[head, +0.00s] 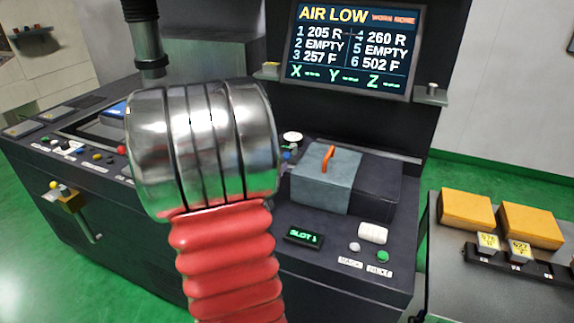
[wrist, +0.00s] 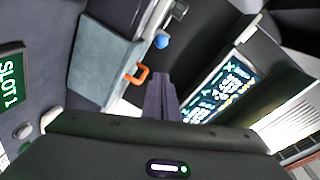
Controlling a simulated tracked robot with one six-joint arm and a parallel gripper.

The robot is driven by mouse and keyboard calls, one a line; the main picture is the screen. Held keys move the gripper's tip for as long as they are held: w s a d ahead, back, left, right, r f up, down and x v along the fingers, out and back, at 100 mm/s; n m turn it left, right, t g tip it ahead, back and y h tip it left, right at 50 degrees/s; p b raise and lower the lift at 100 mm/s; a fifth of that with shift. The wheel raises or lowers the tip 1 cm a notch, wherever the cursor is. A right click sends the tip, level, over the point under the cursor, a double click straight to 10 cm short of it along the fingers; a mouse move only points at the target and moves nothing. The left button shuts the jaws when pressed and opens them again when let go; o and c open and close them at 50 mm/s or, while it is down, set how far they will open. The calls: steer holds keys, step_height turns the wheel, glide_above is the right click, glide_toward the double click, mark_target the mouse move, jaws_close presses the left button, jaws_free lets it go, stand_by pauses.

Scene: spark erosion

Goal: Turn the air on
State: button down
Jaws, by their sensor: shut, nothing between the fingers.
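The screen (head: 352,45) at the back reads "AIR LOW" in yellow; it also shows tilted in the wrist view (wrist: 217,88). A brass-yellow fitting (head: 70,200) with a yellow knob and a hanging grey lever is on the machine's front face at the left. It may be the air valve, but no label on it is readable. My gripper (wrist: 161,97) shows in the wrist view with its dark fingers together and empty. It points toward the area beside the orange handle (wrist: 137,76) and a blue knob (wrist: 161,41). In the head view my arm hides the gripper.
A grey-blue box with an orange handle (head: 328,157) sits on the machine top. A "SLOT 1" display (head: 303,237) and a green button (head: 383,256) are in front. A side table at right holds yellow blocks (head: 467,209). Green floor is clear at left.

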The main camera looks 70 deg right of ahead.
steer(key=shift+w+v, duration=0.2)
steer(key=shift+v, duration=1.25)
